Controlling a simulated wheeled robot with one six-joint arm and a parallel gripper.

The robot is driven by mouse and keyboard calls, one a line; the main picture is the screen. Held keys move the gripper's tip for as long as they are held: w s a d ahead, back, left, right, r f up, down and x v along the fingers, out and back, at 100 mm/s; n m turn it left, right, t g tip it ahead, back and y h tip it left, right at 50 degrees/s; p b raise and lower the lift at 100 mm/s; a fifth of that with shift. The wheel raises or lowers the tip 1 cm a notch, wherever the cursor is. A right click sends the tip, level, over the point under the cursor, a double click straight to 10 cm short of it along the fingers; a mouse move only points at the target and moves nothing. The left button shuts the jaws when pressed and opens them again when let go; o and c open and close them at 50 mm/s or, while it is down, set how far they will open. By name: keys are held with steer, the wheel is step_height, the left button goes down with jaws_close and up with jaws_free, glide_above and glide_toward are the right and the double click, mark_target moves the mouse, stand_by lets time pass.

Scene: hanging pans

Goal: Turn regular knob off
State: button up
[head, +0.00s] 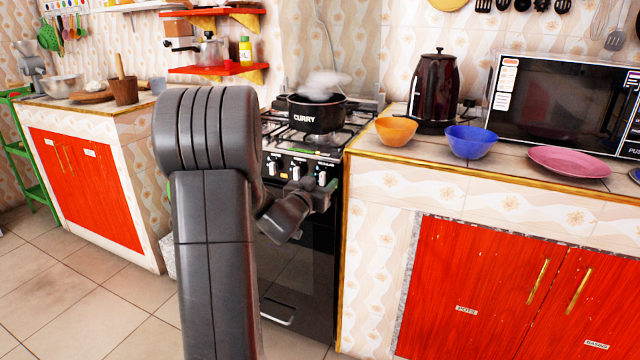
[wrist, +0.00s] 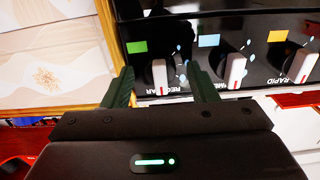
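The regular knob (wrist: 159,76) is a dark round dial with a white grip bar, on the stove's black panel beside a green sticker. The wrist view shows the panel upside down, with the bar about vertical. In the head view the regular knob (head: 322,176) is the rightmost in the row, close to my gripper (head: 318,187). In the wrist view my gripper (wrist: 160,68) is open, with one finger on each side of the knob. Gaps show between the fingers and the bar; whether they touch the dial's rim is unclear.
The medium knob (wrist: 235,72) sits close beside my right-hand finger in the wrist view, with the rapid knob (wrist: 303,66) beyond it. A steaming black "CURRY" pot (head: 316,113) stands on the stove. The wooden counter edge (head: 345,190) borders the stove's right side.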

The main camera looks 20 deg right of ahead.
steer(key=p+v, duration=0.2)
steer(key=v, duration=1.1)
steer(key=shift+s+a, duration=0.25)
steer(key=shift+s, duration=0.05)
steer(key=b+x, duration=0.2)
steer(key=x, duration=1.2)
steer(key=shift+a, duration=0.1)
